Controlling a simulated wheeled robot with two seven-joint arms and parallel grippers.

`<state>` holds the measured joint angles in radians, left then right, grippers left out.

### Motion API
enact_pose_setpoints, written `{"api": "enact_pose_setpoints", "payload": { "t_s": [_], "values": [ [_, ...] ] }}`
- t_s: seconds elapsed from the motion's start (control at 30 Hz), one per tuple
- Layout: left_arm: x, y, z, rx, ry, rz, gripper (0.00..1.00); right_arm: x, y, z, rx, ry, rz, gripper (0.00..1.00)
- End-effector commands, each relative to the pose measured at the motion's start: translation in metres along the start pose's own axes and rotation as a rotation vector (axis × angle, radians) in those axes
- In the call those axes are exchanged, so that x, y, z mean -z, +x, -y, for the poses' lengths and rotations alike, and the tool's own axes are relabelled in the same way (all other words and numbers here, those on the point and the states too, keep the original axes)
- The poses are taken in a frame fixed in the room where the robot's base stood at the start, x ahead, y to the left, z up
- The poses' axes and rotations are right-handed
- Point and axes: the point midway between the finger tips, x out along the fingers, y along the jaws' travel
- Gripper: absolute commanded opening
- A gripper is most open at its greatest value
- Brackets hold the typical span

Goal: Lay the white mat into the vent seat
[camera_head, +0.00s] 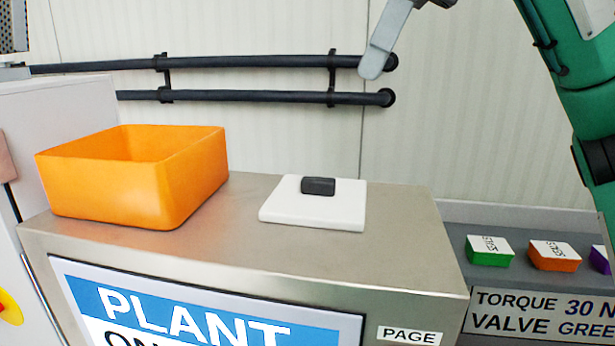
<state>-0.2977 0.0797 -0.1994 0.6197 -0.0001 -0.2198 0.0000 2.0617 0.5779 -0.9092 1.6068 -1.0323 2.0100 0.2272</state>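A flat white square slab (290,212), which looks like the white mat, lies on the steel cabinet top (400,215). A small black block (318,186) sits on its upper face. My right gripper (378,62) is at the top edge, above and to the right of the slab and apart from it. Only one grey finger shows clearly and the rest is cut off, so its opening cannot be judged. My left gripper is out of view. I cannot make out a vent seat.
An orange open bin (165,185) stands left of the slab on the cabinet. Two black pipes (240,62) run along the wall behind. Green (490,252) and orange (553,257) seal boxes sit on a lower grey ledge at right. The cabinet top's right part is clear.

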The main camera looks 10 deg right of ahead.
Motion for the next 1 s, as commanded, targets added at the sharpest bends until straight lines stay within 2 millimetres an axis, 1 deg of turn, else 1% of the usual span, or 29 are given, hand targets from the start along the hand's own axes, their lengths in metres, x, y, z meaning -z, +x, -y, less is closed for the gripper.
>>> {"api": "enact_pose_setpoints", "payload": {
  "t_s": [0.07, 0.17, 0.3, 0.4, 0.53, 0.6, 0.73, 0.87, 1.0],
  "values": [
    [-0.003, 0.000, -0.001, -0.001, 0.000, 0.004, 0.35, 0.000, 0.002, 0.000, 0.000, -0.001, 0.000, 0.40],
    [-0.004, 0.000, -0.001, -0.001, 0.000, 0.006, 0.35, 0.000, 0.010, 0.000, -0.001, -0.003, -0.002, 0.40],
    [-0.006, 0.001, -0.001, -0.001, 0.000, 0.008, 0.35, 0.001, 0.032, 0.000, -0.003, -0.002, -0.002, 0.40],
    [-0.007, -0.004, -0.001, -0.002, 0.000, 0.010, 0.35, 0.000, 0.051, 0.000, -0.001, -0.002, -0.004, 0.40],
    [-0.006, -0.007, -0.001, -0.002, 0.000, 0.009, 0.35, 0.000, 0.073, 0.000, -0.001, 0.000, -0.003, 0.40],
    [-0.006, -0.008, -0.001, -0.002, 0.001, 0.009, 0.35, 0.000, 0.080, 0.000, -0.001, 0.000, -0.001, 0.40],
    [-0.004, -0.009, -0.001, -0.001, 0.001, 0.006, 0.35, 0.000, 0.087, -0.001, 0.001, 0.000, -0.001, 0.40],
    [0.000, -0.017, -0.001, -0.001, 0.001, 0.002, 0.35, 0.001, 0.098, -0.002, -0.001, -0.001, -0.003, 0.40],
    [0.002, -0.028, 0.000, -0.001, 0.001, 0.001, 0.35, 0.002, 0.118, -0.005, -0.002, -0.002, -0.003, 0.40]
  ]
}}
